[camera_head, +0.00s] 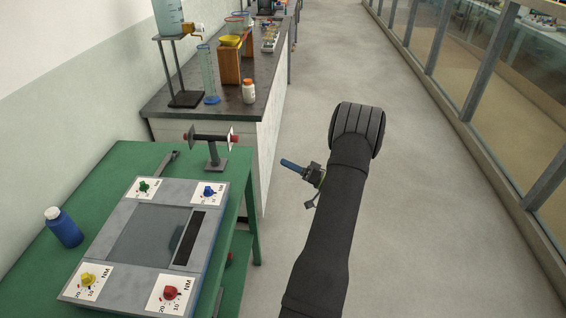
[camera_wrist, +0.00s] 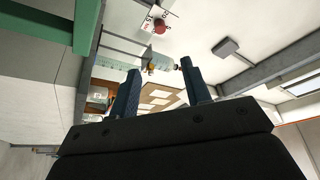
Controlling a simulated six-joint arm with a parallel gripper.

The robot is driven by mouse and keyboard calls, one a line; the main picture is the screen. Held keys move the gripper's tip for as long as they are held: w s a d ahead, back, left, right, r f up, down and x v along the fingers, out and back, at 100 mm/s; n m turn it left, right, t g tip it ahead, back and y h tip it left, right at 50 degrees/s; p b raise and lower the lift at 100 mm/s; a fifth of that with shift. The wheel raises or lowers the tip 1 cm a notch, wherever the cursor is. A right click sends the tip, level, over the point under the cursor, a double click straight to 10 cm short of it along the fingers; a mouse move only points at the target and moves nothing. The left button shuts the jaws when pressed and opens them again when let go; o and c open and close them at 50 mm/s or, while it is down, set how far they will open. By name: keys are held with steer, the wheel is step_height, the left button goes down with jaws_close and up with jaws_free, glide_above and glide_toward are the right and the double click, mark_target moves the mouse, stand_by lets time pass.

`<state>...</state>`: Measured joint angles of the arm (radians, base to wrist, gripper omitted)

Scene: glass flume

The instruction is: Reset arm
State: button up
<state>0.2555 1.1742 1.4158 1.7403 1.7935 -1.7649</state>
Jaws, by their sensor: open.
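My gripper (camera_head: 286,162) is at the end of my dark arm, to the right of the green table and above the floor. In the head view only one blue finger shows clearly, pointing left toward the table. In the wrist view my gripper (camera_wrist: 160,66) shows two blue fingers spread apart with nothing between them. The gripper is open and empty. My arm covers part of the floor in the head view.
The green table (camera_head: 110,165) holds a grey panel (camera_head: 125,275) with coloured knobs and a blue bottle (camera_head: 64,228). A dark-topped bench (camera_head: 225,98) with glassware stands behind. A glass partition (camera_head: 480,70) runs along the right. The floor (camera_head: 430,200) between is clear.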

mark_target(235, 139)
steer(key=x, duration=1.7)
steer(key=shift+a, duration=0.2)
steer(key=shift+w, duration=0.1)
steer(key=v, duration=1.8)
steer(key=w+a+r+m+h, duration=0.2)
steer(key=a+r+m, duration=0.1)
steer(key=a+m, duration=0.5)
steer(key=w+a+r+m+h, duration=0.2)
steer(key=a+r+m+h, duration=0.1)
steer(key=a+m, duration=0.4)
steer(key=shift+w+a+r+m+g+h, duration=0.2)
steer(key=shift+w+a+m+g+h, duration=0.15)
steer(key=shift+a, duration=0.45)
steer(key=shift+o, duration=0.3)
stand_by(0.8)
